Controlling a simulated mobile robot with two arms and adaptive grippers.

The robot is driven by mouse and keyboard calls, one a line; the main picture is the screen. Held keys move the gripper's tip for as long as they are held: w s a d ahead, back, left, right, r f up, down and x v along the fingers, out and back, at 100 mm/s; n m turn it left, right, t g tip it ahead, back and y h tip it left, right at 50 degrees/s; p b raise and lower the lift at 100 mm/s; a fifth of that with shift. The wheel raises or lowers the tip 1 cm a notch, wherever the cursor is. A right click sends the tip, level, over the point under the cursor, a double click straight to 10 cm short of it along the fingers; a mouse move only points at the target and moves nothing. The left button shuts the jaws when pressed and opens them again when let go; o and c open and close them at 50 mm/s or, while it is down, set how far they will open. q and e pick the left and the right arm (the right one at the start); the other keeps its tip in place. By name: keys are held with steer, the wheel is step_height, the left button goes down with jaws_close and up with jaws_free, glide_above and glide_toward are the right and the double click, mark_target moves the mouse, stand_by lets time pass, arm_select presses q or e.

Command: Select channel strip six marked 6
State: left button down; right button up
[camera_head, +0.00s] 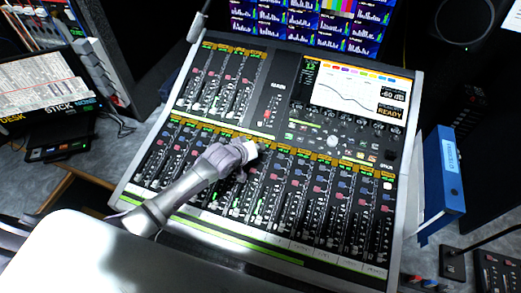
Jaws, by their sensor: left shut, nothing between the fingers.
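The mixing console (409,150) stands tilted across the middle, with an upper left fader bank, a display and a long lower bank of channel strips. The strip markings are too small to read, so I cannot pick out the 6. My left gripper (249,149) is shut and empty over the top part of the lower bank, near its middle. The arm covers parts of several strips left of it. I cannot tell whether the fingertips touch a button. My right gripper is not in view.
The console display (352,88) reads READY. Behind it is a monitor (310,24) with level meters. A blue binder (443,172) stands close to the console's right side.

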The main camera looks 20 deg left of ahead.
arm_select(q)
steer(key=shift+f, duration=0.3)
stand_by(0.5)
steer(key=shift+s+r+p, duration=0.1)
steer(key=shift+r+p, duration=0.7)
steer(key=shift+p, duration=0.05)
steer(key=shift+r, duration=0.1)
steer(key=r+p, duration=0.4)
steer(key=p, duration=0.1)
steer(key=shift+s+r, duration=0.35)
steer(key=shift+r, duration=0.05)
stand_by(0.4)
